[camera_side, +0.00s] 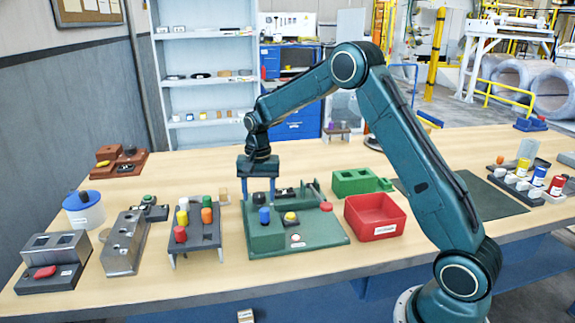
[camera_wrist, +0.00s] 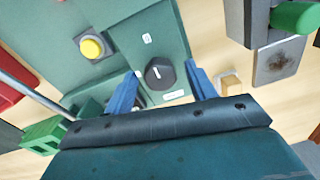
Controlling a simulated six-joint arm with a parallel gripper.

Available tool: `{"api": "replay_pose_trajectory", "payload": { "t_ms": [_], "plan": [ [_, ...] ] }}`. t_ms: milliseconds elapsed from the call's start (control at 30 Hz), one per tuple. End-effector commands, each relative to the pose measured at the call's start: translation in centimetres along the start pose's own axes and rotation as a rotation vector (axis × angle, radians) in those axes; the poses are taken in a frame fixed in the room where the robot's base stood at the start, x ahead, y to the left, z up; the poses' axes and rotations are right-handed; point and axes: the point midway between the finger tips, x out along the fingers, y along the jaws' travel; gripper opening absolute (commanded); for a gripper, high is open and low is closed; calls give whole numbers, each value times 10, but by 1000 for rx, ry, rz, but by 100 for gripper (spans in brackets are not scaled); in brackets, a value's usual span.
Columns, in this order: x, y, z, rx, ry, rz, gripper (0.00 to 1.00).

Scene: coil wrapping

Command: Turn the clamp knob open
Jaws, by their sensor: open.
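The clamp knob is a black round knob with a white pointer line. In the wrist view, the knob (camera_wrist: 158,76) sits on the green fixture (camera_wrist: 145,35), with a small white label beside it. My gripper (camera_wrist: 163,69) is open, with one blue finger on each side of the knob in that view. I cannot tell if the fingers touch it. In the side view, my gripper (camera_side: 258,192) points down over the back left part of the green fixture (camera_side: 320,240). A small dark shape shows between the fingers there.

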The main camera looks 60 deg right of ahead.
Motion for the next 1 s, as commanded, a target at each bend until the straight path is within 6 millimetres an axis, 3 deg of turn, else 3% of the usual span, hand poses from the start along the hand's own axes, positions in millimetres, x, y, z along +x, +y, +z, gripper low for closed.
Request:
{"api": "replay_pose_trajectory", "payload": {
  "t_ms": [267, 467, 1000],
  "plan": [
    [-5, 0, 0, 0, 0, 0, 56],
    [-24, 0, 0, 0, 1, -1, 56],
    [-111, 0, 0, 1, 2, -2, 56]
  ]
}}
